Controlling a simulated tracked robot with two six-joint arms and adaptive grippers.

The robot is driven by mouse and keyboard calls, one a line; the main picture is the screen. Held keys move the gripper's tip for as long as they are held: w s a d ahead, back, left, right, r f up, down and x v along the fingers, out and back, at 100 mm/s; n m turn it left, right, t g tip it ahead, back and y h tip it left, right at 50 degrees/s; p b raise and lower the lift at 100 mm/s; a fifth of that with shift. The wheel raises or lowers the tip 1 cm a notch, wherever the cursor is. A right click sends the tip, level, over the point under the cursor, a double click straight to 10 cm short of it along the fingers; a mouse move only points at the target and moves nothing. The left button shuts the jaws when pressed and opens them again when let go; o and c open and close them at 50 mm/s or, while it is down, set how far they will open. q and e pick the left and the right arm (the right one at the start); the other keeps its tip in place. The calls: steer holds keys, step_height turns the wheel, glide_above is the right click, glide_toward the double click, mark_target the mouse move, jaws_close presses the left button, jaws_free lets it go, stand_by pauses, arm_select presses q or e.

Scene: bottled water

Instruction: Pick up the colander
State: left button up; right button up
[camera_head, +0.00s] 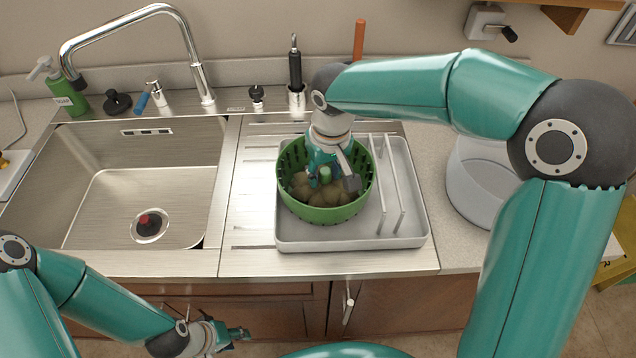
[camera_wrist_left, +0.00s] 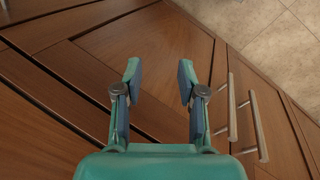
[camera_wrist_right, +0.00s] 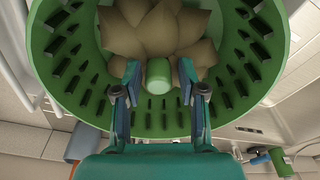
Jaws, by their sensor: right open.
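The green colander (camera_head: 327,212) stands in a light grey tray on the drainboard right of the sink. It holds several brown potato-like lumps (camera_head: 330,193), and they also show in the right wrist view (camera_wrist_right: 165,30). My right gripper (camera_head: 333,178) reaches down over the colander with its fingers spread. In the right wrist view a small green cylinder (camera_wrist_right: 160,76) shows between the open fingertips; I cannot tell whether they touch it. My left gripper (camera_wrist_left: 158,80) is open and empty, low in front of the cabinet doors, away from the colander.
The grey tray (camera_head: 290,240) has upright white dividers (camera_head: 385,185) right of the colander. A white round container (camera_head: 480,185) stands at the right, partly behind my right arm.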

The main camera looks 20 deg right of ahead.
mark_target(324, 182)
steer(key=f, duration=0.4)
steer(key=shift+w+p, duration=0.25)
steer(key=shift+p, duration=0.05)
jaws_close()
steer(key=shift+r, duration=0.1)
